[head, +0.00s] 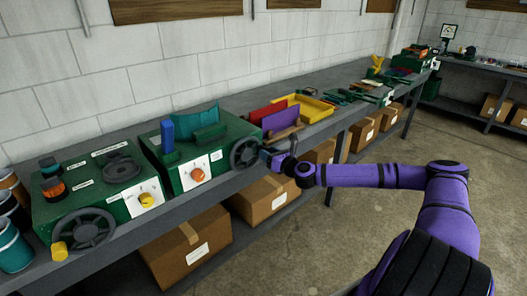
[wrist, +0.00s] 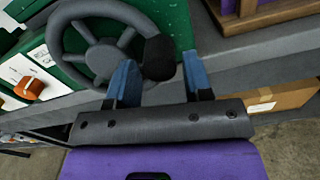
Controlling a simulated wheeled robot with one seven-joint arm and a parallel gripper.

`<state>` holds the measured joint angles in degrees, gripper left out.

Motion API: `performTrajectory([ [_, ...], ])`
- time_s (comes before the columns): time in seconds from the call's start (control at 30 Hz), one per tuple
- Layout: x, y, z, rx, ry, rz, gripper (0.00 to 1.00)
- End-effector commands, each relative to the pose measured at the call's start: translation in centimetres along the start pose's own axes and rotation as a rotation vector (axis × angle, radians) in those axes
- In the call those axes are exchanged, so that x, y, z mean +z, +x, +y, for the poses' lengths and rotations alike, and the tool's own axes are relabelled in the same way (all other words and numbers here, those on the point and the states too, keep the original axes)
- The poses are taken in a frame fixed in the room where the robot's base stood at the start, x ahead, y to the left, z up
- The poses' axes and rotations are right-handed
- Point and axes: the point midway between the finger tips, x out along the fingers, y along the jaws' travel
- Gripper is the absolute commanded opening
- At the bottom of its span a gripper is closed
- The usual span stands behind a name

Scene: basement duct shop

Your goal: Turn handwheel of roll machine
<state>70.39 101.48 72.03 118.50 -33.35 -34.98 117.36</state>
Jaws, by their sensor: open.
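A dark grey spoked handwheel (head: 245,153) is on the right end of the right-hand green machine (head: 221,137). It fills the upper left of the wrist view (wrist: 100,38), with a black knob (wrist: 158,56) on its rim at the right. My gripper (head: 268,155) is close beside this wheel. In the wrist view its two blue fingers (wrist: 160,72) are open, and the knob shows between their tips. I cannot tell whether either finger touches it. The left-hand green machine (head: 104,192) has another handwheel (head: 84,229) with a yellow knob. The machine labels are too small to read.
The machines stand on a long grey bench (head: 225,186) against a block wall. Cardboard boxes (head: 186,246) are on the lower shelf. The floor (head: 330,240) is clear.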

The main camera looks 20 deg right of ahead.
Motion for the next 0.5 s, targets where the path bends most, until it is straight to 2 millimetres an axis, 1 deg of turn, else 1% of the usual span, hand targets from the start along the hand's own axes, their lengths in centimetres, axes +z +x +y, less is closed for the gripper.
performTrajectory([
  [0.03, 0.0, -1.1, -0.1, -0.002, 0.003, -0.001, 0.46],
  [0.1, 0.0, -2.4, -0.1, -0.002, 0.003, -0.001, 0.46],
  [0.23, 0.0, -4.5, -0.1, -0.002, 0.002, -0.001, 0.46],
  [0.4, 0.0, -6.2, 0.0, 0.0, 0.001, 0.0, 0.46],
  [0.5, 0.0, -6.7, 0.0, -0.001, 0.0, 0.0, 0.46],
])
